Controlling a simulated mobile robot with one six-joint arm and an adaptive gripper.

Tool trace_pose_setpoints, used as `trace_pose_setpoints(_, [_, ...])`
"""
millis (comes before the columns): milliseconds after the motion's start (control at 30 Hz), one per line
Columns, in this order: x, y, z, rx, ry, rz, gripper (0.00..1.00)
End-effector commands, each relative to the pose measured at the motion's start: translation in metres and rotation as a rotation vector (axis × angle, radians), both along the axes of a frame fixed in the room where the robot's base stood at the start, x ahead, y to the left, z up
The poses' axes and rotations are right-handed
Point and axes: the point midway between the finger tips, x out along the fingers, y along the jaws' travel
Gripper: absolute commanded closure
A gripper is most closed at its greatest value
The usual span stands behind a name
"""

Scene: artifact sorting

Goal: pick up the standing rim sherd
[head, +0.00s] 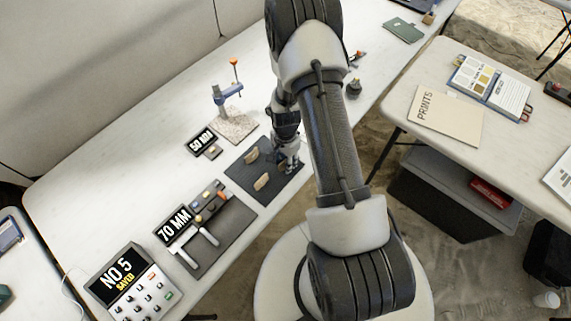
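A dark mat (236,173) lies on the long white table. Two small tan sherds stand out on it: one toward the back (252,156) and one nearer the front (262,182). Both look raised on edge, but they are too small to tell which is the rim sherd. My gripper (288,164) points down at the right part of the mat, to the right of both sherds and apart from them. Its fingers are small and partly hidden by my arm, so I cannot tell whether they are open or hold anything.
A blue clamp stand (222,98) with an orange top stands behind the mat, near a "50 ADJ" display (201,141). A tool tray (228,235) and "70 MM" display (174,225) lie left of the mat. A dark round object (353,89) stands right of my arm.

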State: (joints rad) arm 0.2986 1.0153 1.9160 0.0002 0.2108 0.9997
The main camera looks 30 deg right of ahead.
Motion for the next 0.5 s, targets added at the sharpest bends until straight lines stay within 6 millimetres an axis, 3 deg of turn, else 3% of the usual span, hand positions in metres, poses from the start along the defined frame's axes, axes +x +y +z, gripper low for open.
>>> trace_pose_setpoints(167, [0.0005,-0.0001,0.0010,-0.001,-0.001,0.000,0.66])
trace_pose_setpoints(500, [0.0003,0.0000,0.0011,0.000,-0.001,0.000,0.89])
